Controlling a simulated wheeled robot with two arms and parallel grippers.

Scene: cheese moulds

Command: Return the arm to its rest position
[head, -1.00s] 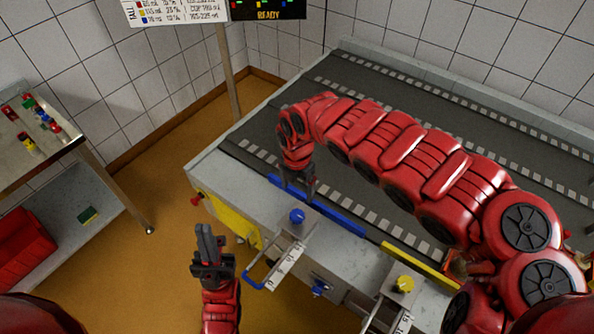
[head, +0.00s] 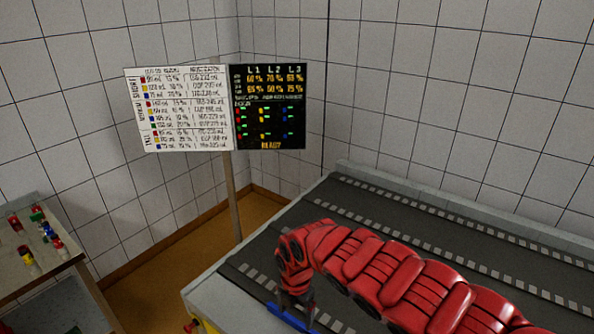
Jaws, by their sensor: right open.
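My right arm (head: 400,280), red and segmented, reaches from the lower right over the grey conveyor table. Its forearm bends down at the left end to my right gripper (head: 296,306), which is small and dark near the bottom edge. The gripper is open and hangs by the blue strip (head: 277,310) on the table's near side; I cannot tell whether they touch. The fingertips are hard to make out. I see nothing held. My left gripper is out of view.
The conveyor table (head: 225,282) runs from lower left to right. A post (head: 231,200) behind it carries a white chart (head: 180,108) and a black display (head: 271,105). A side table (head: 15,278) at the left holds several small coloured pieces. Tiled walls close the back.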

